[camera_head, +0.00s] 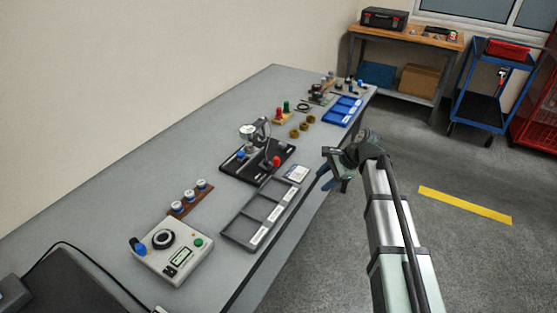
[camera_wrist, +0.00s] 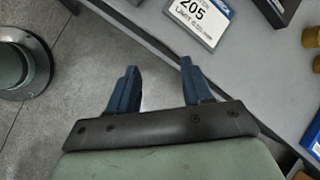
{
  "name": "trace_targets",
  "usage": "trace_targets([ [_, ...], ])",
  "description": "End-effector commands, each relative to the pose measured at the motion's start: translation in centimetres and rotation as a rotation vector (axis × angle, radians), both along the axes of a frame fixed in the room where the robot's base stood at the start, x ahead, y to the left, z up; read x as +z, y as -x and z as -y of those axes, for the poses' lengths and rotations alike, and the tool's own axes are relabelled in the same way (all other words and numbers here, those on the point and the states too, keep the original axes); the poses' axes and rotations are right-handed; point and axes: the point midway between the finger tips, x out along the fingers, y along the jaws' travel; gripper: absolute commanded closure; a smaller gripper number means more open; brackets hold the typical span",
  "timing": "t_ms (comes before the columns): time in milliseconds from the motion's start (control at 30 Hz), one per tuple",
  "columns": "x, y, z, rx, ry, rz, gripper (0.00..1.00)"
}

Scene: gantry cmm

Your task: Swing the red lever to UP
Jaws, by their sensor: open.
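A red knob (camera_head: 276,161), which looks like the end of the red lever, sits at the right part of a black fixture plate (camera_head: 245,172) on the grey bench. A round dial gauge (camera_head: 248,131) and a blue knob (camera_head: 240,154) are on the same fixture. The lever's arm and any UP marking are too small to make out. My gripper (camera_head: 323,179) is off to the right of the red knob, by the bench's front edge, apart from it. In the wrist view my gripper (camera_wrist: 158,68) is open, with nothing between its blue fingers.
A grey compartment tray (camera_head: 262,216) and a control box (camera_head: 173,249) stand nearer the camera. Brass rings (camera_head: 301,129) and a blue tray (camera_head: 343,110) lie farther back. Open floor lies right of the bench.

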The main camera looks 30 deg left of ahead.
Motion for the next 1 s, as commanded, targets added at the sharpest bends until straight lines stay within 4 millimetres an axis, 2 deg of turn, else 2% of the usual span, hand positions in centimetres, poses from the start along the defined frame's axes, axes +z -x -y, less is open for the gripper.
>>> trace_targets([
  [33,1.9,-0.7,-1.3,0.012,-0.02,0.013,0.5],
  [100,4.1,-1.1,-2.6,0.022,-0.044,0.019,0.5],
  [267,8.9,-1.7,-5.3,0.015,-0.099,-0.007,0.5],
  [400,12.9,-2.4,-7.2,-0.047,-0.145,-0.118,0.5],
  [700,13.8,-0.7,-7.8,-0.221,-0.123,-0.391,0.5],
  [1000,13.1,-0.3,-8.2,-0.291,-0.097,-0.449,0.5],
])
